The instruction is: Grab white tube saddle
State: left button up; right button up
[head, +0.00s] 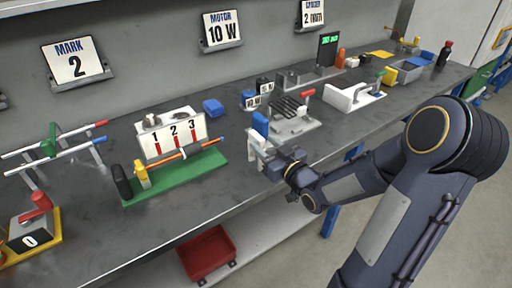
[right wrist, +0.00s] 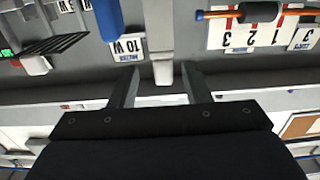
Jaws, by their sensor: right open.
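A white upright piece, which looks like the white tube saddle (head: 256,141), stands at the front edge of the workbench. In the right wrist view the white piece (right wrist: 160,38) reaches down the middle, its end level with the gap between my fingers. My right gripper (head: 268,160) is at the white piece, and its fingers partly hide it. In the right wrist view the gripper (right wrist: 162,86) is open, one finger on each side of the white piece, with visible gaps. A blue cylinder (head: 260,124) stands close beside it. My left gripper is not in view.
A green base (head: 190,173) with a 1-2-3 scale board (head: 180,135) stands to the left. A grey block with dark slats (head: 290,118) and a white fixture (head: 352,97) stand to the right. A red bin (head: 208,252) sits below the bench (head: 85,225).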

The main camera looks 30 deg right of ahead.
jog(key=w, duration=0.4)
jog(key=shift+a, duration=0.35)
grip_shut()
